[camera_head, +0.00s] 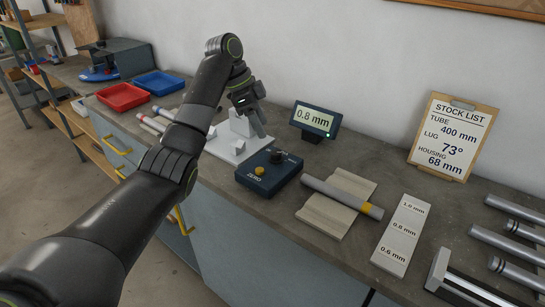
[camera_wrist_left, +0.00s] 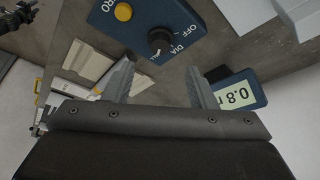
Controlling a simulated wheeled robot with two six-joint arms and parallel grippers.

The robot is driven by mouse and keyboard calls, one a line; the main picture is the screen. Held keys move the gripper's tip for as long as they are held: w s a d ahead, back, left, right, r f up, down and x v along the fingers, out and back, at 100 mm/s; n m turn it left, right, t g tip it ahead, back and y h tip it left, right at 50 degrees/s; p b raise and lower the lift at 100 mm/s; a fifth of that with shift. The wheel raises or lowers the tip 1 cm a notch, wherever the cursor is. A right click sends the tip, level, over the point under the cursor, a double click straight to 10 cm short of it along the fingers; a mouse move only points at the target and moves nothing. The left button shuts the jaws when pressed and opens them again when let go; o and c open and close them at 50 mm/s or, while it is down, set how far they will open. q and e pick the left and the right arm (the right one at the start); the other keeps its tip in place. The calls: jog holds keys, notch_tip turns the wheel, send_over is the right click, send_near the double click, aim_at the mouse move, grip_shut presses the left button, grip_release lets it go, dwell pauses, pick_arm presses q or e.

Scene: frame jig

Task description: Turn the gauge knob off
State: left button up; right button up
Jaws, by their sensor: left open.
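The gauge box (camera_head: 262,183) is dark blue and sits on the bench. Its black round knob (camera_head: 277,156) is on top, beside a yellow ZERO button (camera_head: 259,170). The display (camera_head: 315,118) behind is lit, reading 0.8 mm with a green light. My left gripper (camera_head: 259,132) is open and empty, above and behind the box. In the left wrist view its fingertips (camera_wrist_left: 160,66) are apart, with the knob beyond them. My right gripper is not in view.
A white fixture block (camera_head: 232,141) stands left of the gauge. Right of it, a grey tube (camera_head: 338,196) with a yellow band lies on a wooden block (camera_head: 325,218). A stepped thickness plate (camera_head: 400,240) and metal tubes lie further right. Red (camera_head: 122,96) and blue trays sit at left.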

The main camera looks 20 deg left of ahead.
aim_at(275, 152)
pick_arm(q)
jog(key=b+x, duration=0.1)
jog(key=x, duration=0.2)
jog(key=shift+f+b, duration=0.1)
jog(key=shift+b, duration=0.3)
jog(key=shift+p+x, duration=0.45)
jog(key=shift+x, duration=2.3)
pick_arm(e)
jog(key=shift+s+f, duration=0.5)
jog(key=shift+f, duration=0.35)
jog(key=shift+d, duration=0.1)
pick_arm(q)
jog(key=c, duration=0.9)
jog(key=shift+c, duration=0.3)
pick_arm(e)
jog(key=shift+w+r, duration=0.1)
